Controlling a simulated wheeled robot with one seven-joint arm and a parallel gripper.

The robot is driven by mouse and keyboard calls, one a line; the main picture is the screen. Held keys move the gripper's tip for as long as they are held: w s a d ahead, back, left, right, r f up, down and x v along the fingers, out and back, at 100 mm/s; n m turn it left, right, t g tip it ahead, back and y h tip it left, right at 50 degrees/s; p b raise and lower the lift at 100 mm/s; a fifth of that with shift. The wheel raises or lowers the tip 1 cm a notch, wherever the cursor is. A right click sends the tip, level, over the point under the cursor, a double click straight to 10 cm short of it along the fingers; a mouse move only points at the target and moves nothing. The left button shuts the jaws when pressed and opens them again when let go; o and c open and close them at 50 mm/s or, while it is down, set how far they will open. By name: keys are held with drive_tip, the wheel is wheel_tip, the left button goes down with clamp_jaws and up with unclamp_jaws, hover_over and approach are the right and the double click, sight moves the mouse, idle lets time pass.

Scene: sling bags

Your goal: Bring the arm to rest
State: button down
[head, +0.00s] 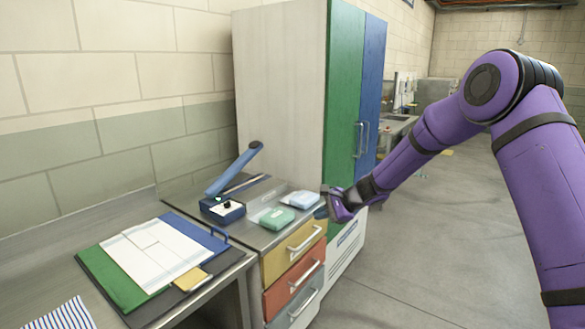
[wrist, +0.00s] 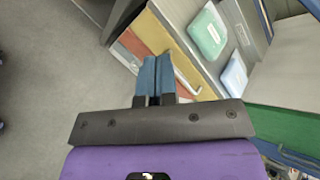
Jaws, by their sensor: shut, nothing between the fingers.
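My purple arm (head: 540,150) reaches in from the right in the head view, bent at the elbow. My gripper (head: 322,205) is at the right edge of the drawer unit, near the light blue box. In the wrist view my gripper (wrist: 158,72) has its two blue fingers together with nothing between them. Behind the fingertips are the drawer fronts and a drawer handle (wrist: 188,80); I cannot tell whether the fingers touch them.
The drawer unit (head: 250,238) carries a green box (head: 277,218), a light blue box (head: 303,200) and a dark blue box (head: 222,210). A tall cabinet (head: 343,110) stands behind it. Open floor (head: 430,250) lies at right.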

drive_tip(key=s+d+r+n+h, duration=0.2)
drive_tip(key=s+d+r+n, duration=0.2)
drive_tip(key=s+r, duration=0.6)
drive_tip(key=s+d+r+n+h, duration=0.2)
drive_tip(key=s+d+r+n, duration=0.25)
drive_tip(key=s+r, duration=0.65)
drive_tip(key=s+d+r+n+h, duration=0.1)
drive_tip(key=s+d, duration=0.3)
drive_tip(key=s, duration=0.4)
drive_tip(key=s+d+r+n+t+h, duration=0.1)
drive_tip(key=s+d+h, duration=0.2)
drive_tip(key=s, duration=0.6)
drive_tip(key=s+d+r+n+h, duration=0.1)
drive_tip(key=s+d+h, duration=0.1)
drive_tip(key=s+d, duration=0.4)
drive_tip(key=shift+s+d+r+n+t, duration=0.2)
drive_tip(key=shift+s+n+t, duration=0.15)
drive_tip(key=shift+s, duration=1.4)
